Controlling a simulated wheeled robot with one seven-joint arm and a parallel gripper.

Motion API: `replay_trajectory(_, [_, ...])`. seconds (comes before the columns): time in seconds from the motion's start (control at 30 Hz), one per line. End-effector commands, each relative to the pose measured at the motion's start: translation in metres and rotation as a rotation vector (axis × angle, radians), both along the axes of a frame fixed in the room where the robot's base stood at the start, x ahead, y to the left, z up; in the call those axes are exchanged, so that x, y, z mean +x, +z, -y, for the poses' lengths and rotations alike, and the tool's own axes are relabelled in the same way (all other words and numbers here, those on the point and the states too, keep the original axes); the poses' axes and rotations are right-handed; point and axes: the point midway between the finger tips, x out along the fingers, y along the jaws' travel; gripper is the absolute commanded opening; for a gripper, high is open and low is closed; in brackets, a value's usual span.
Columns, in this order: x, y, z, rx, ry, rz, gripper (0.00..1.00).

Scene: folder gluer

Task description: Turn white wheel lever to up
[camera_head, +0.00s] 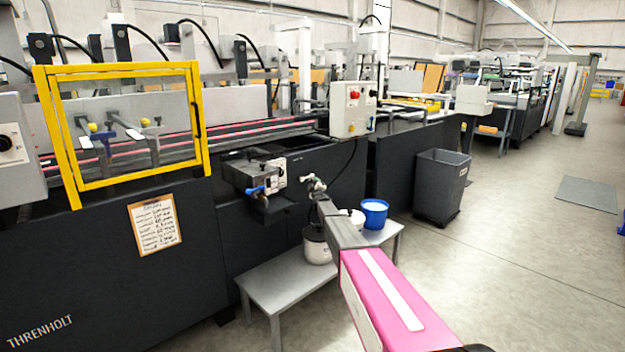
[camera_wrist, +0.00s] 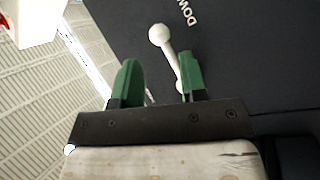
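A white lever (camera_wrist: 172,57) with a round ball knob shows in the wrist view, standing out against a dark panel (camera_wrist: 240,60). The panel carries white lettering (camera_wrist: 186,12) that reads "DOW…", cut off at the frame's edge. My gripper (camera_wrist: 159,80) has two green fingers set apart with nothing gripped between them. The knob lies beyond the fingertips, and the lever's lower end passes behind the right finger. In the head view my pink and grey arm reaches toward the dark machine, and my gripper (camera_head: 315,184) is small there; the lever cannot be made out clearly beside it.
A glue unit (camera_head: 262,172) with a blue handle sits left of my gripper. A grey bench (camera_head: 275,290) below holds a blue bucket (camera_head: 374,214) and a pale pot (camera_head: 316,246). A yellow-framed guard (camera_head: 125,190) is at left.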

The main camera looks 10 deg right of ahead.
Motion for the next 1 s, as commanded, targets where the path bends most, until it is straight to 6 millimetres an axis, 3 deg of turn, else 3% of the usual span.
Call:
replay_trajectory(0.1, [0.027, 0.004, -0.002, 0.001, 0.0, 0.0, 0.39])
replay_trajectory(0.3, [0.055, 0.01, -0.004, 0.001, 0.0, -0.001, 0.39])
replay_trajectory(0.67, [0.062, 0.013, -0.004, 0.001, 0.0, -0.001, 0.39])
replay_trajectory(0.7, [0.062, 0.013, -0.005, 0.001, 0.0, -0.001, 0.36])
replay_trajectory(0.8, [0.062, 0.013, -0.005, 0.001, 0.0, -0.001, 0.03])
replay_trajectory(1.0, [0.062, 0.013, -0.005, 0.001, 0.0, 0.0, 0.0])
